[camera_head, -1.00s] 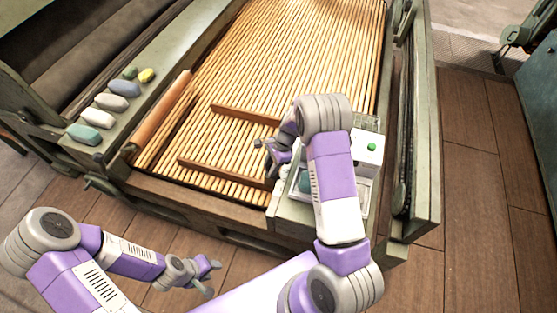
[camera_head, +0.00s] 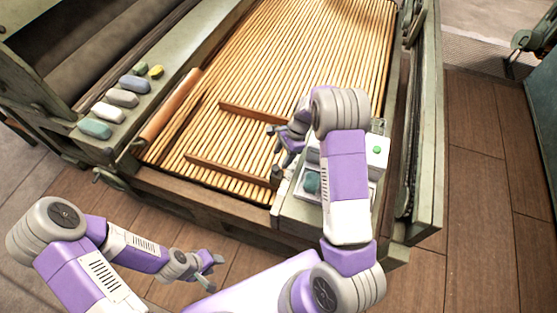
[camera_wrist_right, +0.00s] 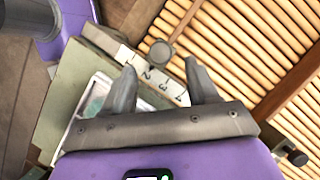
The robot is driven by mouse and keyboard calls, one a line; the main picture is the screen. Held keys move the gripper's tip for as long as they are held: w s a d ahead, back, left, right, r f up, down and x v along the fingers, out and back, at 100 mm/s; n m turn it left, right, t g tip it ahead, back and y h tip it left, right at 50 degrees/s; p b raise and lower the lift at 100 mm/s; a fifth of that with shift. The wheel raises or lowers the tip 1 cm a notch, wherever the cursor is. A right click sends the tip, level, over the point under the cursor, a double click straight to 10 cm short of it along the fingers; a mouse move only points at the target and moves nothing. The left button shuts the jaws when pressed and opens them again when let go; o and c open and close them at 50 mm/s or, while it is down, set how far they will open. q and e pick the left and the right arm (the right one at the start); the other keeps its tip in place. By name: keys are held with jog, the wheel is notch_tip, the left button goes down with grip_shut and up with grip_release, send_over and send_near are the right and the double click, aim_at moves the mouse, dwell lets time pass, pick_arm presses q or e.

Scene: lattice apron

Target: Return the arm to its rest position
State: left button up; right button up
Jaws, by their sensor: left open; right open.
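My right arm (camera_head: 346,170) reaches forward over the front right corner of the slatted bed. Its gripper (camera_head: 285,158) is low over the slats near a wooden crossbar, partly hidden by the wrist. In the right wrist view the two fingers (camera_wrist_right: 162,82) are apart with nothing between them, above a pale strip with numbers (camera_wrist_right: 155,76) and a round grey knob (camera_wrist_right: 162,53). My left arm (camera_head: 120,245) is folded low at the left. Its gripper (camera_head: 214,268) is open and empty over the floor in front of the bed.
The slatted bed (camera_head: 290,60) carries two wooden crossbars (camera_head: 228,170). Several coloured stones (camera_head: 122,98) lie on the left ledge beside a wooden roller (camera_head: 171,107). A white box with a green button (camera_head: 376,150) and a tray with a teal piece (camera_head: 311,182) are near my right arm.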

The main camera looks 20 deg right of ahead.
jog(key=shift+v, duration=1.05)
